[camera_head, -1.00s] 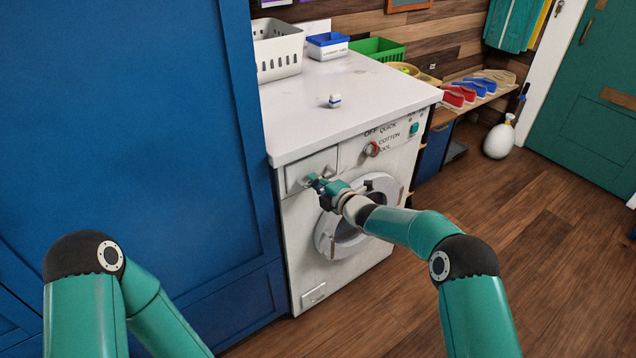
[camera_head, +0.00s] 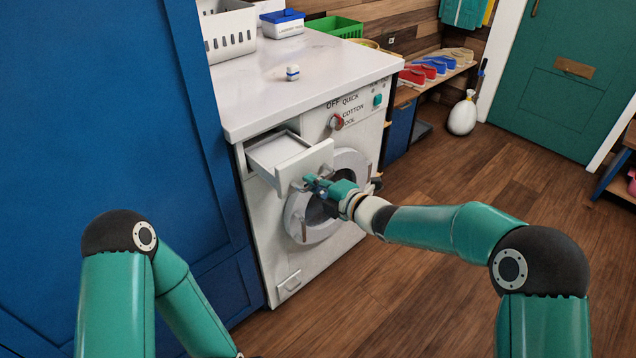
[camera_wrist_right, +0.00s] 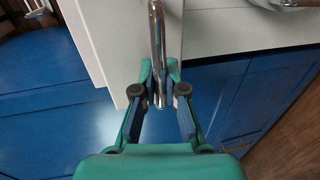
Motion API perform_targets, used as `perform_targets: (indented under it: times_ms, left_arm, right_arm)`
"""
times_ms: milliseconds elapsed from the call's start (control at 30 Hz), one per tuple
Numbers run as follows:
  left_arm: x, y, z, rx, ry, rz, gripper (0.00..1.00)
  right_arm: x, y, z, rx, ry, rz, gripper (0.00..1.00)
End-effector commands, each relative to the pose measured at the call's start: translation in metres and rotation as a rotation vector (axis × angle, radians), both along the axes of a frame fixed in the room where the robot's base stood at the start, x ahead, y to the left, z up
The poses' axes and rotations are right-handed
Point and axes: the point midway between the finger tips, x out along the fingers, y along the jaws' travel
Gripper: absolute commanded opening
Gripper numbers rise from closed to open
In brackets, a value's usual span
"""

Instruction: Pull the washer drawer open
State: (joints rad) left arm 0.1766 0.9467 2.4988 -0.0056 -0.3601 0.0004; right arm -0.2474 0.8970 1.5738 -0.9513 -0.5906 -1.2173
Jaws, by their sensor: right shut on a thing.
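The white washer (camera_head: 268,222) stands under a pale worktop in the head view. Its drawer (camera_head: 285,155) at the upper left is pulled out, and its empty-looking inside shows from above. My right gripper (camera_head: 310,183) is at the drawer front, shut on the drawer's handle. In the right wrist view the handle (camera_wrist_right: 156,40) is a shiny metal bar, and the right gripper's fingers (camera_wrist_right: 158,98) close around its end. The left arm shows at the lower left of the head view, but its gripper is out of the picture.
A tall blue cabinet (camera_head: 95,120) stands close on the left of the washer. The round washer door (camera_head: 298,215) is just below the drawer. On the worktop (camera_head: 290,85) are a small white-and-blue block (camera_head: 292,72) and baskets. Wooden floor (camera_head: 430,290) is free at right.

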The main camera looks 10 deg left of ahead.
Motion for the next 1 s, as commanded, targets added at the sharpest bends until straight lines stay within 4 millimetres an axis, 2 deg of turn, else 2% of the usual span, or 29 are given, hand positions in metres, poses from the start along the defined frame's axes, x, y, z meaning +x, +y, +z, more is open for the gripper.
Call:
perform_targets:
  times_ms: [233, 267, 400, 767, 1000]
  left_arm:
    - [0.000, 0.000, 0.000, 0.000, 0.000, 0.000, 0.40]
    - [0.000, 0.000, 0.000, 0.000, 0.000, 0.000, 0.40]
    - [0.000, 0.000, 0.000, 0.000, 0.000, 0.000, 0.40]
    - [0.000, 0.000, 0.001, 0.000, 0.000, 0.000, 0.40]
    - [0.000, 0.000, 0.001, 0.000, 0.000, 0.000, 0.40]
  right_arm:
    - [-0.003, 0.002, -0.004, -0.006, 0.007, 0.007, 0.00]
    - [-0.003, 0.002, -0.004, -0.006, 0.007, 0.007, 0.14]
    - [-0.002, 0.002, -0.004, -0.005, 0.006, 0.007, 0.37]
    - [-0.002, 0.001, -0.001, -0.003, 0.003, 0.006, 0.37]
    - [-0.019, -0.021, 0.005, -0.002, 0.003, 0.004, 0.37]
